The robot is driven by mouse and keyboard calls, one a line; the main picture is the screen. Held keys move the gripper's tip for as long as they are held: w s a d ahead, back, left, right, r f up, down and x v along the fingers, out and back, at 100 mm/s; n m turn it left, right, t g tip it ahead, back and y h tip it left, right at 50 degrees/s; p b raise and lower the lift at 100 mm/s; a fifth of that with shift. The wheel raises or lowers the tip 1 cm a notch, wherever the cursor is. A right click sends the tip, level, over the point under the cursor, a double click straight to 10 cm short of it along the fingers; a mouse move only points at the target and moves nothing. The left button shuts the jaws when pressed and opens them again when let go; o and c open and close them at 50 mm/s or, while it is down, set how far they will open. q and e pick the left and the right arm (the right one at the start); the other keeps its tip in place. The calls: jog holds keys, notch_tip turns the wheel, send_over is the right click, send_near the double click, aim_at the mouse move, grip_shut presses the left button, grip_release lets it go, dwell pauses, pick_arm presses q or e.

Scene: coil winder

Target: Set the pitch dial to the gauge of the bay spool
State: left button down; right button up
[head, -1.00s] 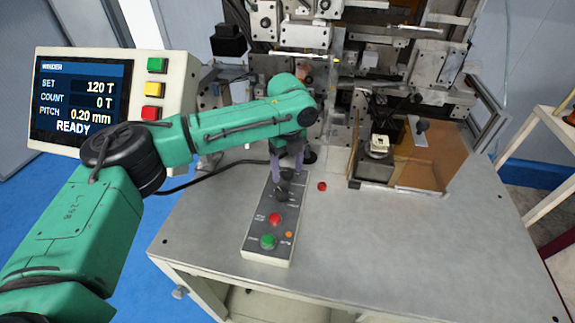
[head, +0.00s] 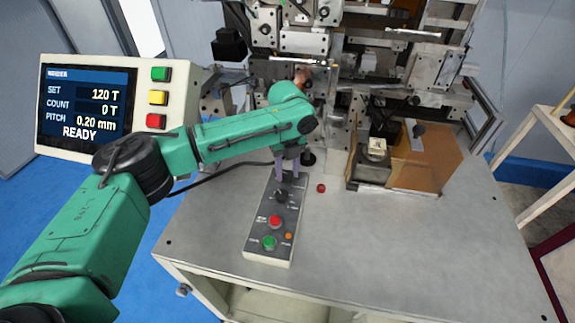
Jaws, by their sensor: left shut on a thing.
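The control box (head: 255,243) stands on the table, with a black dial (head: 281,196) in its upper half. My left gripper (head: 289,178) points down at the far end of the box, its fingers shut on the far dial, which they mostly hide. I cannot read the dial markings. The winder screen (head: 87,103) shows SET 120 T, COUNT 0 T, PITCH 0.20 mm and READY. A copper-coloured piece (head: 302,76) shows behind my wrist; I cannot tell if it is the bay spool, and no gauge label is readable. My right gripper is out of view.
A red button (head: 275,222) and a green button (head: 269,242) sit nearer on the box. A small red piece (head: 321,188) is right of it. The winding machine (head: 290,42) and an amber guard (head: 432,165) stand behind. The table's front right (head: 400,240) is clear.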

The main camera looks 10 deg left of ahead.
pick_arm(q)
jog(key=m+p, duration=0.2)
jog(key=m, duration=0.1)
jog(key=shift+r, duration=0.25)
jog(key=shift+f+m+p, duration=0.1)
jog(key=shift+m+p, duration=0.55)
jog(key=shift+m, duration=1.05)
jog(key=shift+w, duration=0.1)
jog(key=shift+c, duration=2.2)
grip_release()
